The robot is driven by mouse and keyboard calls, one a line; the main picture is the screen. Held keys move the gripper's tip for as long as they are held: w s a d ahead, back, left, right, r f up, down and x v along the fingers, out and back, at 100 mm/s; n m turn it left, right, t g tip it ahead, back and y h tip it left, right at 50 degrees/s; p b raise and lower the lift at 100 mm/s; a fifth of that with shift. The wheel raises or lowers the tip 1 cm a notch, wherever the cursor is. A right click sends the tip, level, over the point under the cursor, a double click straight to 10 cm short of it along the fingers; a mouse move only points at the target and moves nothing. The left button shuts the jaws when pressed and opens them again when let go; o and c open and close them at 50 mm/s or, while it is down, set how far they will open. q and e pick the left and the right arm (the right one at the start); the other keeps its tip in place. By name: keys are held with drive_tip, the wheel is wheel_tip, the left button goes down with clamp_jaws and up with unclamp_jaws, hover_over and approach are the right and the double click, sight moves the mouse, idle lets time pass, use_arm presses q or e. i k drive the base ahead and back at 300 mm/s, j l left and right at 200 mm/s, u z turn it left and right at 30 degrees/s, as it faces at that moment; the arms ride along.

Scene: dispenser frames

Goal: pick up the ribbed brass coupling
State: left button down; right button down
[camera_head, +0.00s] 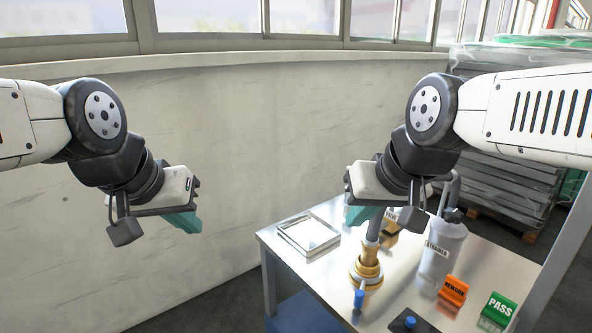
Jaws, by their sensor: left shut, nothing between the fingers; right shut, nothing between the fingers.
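A brass-coloured, stepped round piece (368,268) with ring-like bands stands on the table; it may be the ribbed brass coupling, but its ribbing is too small to be sure. A grey upright post (375,230) shows directly above it; I cannot tell whether they are joined. My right gripper (362,215) is shut and empty, in the air above and partly in front of the table's back part. My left gripper (187,221) is shut and empty, in front of the pale wall, left of the table.
The table (325,270) also holds a clear shallow tray (308,233), a whitish labelled bottle (441,255), an orange REWORK sign (453,290), a green PASS sign (499,308) and small blue-topped items near the front. Wrapped stacks (510,150) stand behind at right.

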sight(371, 246)
drive_tip(key=j+z, duration=0.75)
drive_tip(key=l, duration=0.1)
